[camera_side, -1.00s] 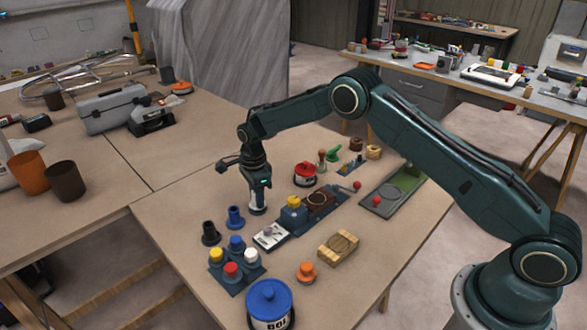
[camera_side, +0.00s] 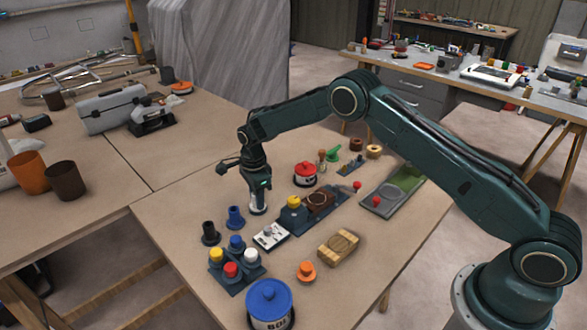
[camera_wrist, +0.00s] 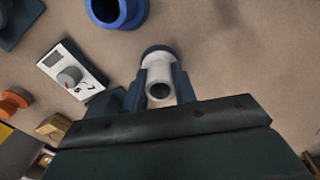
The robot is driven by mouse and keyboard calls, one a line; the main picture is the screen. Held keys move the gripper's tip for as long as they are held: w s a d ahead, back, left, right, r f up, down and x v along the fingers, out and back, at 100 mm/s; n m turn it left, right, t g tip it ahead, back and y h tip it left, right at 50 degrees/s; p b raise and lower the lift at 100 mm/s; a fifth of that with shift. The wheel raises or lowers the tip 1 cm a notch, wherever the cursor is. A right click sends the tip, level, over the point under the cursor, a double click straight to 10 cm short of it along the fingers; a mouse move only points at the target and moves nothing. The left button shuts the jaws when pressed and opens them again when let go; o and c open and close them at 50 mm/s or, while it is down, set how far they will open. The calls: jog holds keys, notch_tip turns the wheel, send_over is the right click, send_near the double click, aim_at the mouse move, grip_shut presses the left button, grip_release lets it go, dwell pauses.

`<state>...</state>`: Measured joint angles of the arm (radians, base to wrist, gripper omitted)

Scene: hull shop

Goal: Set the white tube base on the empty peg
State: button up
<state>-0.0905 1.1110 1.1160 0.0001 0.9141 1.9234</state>
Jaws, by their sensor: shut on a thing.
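My gripper (camera_side: 258,200) is shut on the white tube base (camera_side: 258,208), which points down from the jaws close over the table. In the wrist view the white tube base (camera_wrist: 158,75) shows between the two fingers, its round open end facing the camera. I cannot tell whether its lower end touches the table. A dark blue rack (camera_side: 240,280) to the front left holds pieces with yellow, blue, red and white tops. A small dark board (camera_side: 350,168) at the back carries small upright parts. I cannot make out clearly which peg is empty.
A blue flanged piece (camera_side: 235,217) and a black one (camera_side: 210,233) stand left of my gripper. A white meter (camera_side: 270,236) lies in front. A dark fixture (camera_side: 325,212) with a yellow knob is to the right. A blue-lidded tin (camera_side: 269,302) stands at the front edge.

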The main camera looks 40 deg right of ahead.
jog(key=shift+f, duration=0.3)
jog(key=o, duration=0.7)
jog(key=shift+o, duration=0.2)
jog(key=shift+r, duration=0.15)
notch_tip(320, 180, up, 11)
dwell(1.2)
dwell(0.4)
